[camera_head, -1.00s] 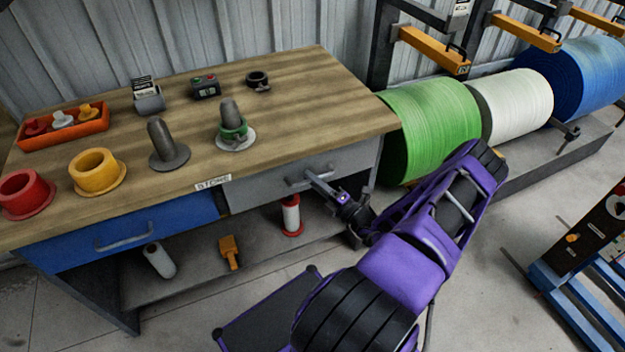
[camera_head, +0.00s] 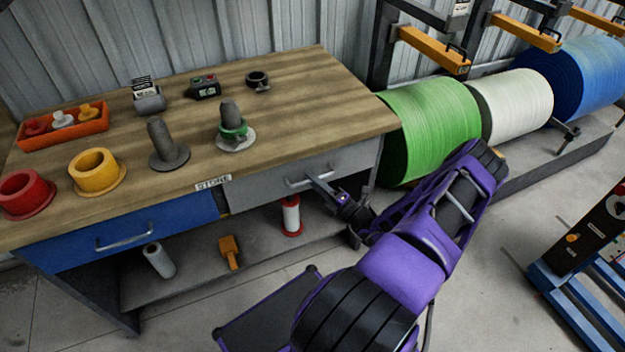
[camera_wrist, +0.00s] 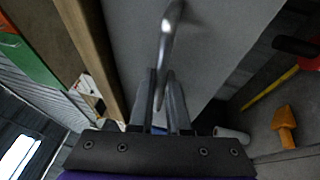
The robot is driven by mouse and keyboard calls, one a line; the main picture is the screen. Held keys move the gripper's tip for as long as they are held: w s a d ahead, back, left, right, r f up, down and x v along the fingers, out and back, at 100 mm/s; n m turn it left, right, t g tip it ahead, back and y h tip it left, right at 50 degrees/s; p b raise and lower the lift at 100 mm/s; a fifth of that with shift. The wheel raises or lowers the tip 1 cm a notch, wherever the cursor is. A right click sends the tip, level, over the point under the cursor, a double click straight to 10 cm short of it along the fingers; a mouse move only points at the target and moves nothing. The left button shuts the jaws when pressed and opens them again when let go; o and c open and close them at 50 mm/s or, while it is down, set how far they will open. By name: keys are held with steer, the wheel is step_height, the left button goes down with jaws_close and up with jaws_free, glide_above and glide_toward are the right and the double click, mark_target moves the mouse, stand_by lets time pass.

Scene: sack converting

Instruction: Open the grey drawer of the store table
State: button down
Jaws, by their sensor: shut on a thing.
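The store table (camera_head: 290,86) has a wooden top and a label reading STORE on its front edge. My gripper (camera_head: 313,180) reaches the grey drawer's handle (camera_head: 296,183) from the front right. In the wrist view, the fingers (camera_wrist: 163,95) are shut on the metal handle (camera_wrist: 172,30), one on each side of the bar. The grey drawer's face (camera_wrist: 220,45) fills the upper middle there.
The lower shelf holds a white roll (camera_head: 159,260), an orange tool (camera_head: 229,252) and a red-and-white spool (camera_head: 291,217). A green roll (camera_head: 432,128) stands right of the table. A blue pallet (camera_head: 575,310) is at the far right. Floor in front is clear beyond my arm.

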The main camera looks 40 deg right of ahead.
stand_by(0.4)
steer(key=s+a, duration=0.3)
steer(key=s, duration=1)
steer(key=s+a, duration=0.3)
steer(key=s, duration=0.9)
steer(key=shift+s+a, duration=0.15)
steer(key=shift+s, duration=0.25)
steer(key=c, duration=1.2)
jaws_free()
steer(key=shift+o, duration=0.2)
steer(key=b+v, duration=0.1)
steer(key=v, duration=1.6)
steer(key=shift+s, duration=0.2)
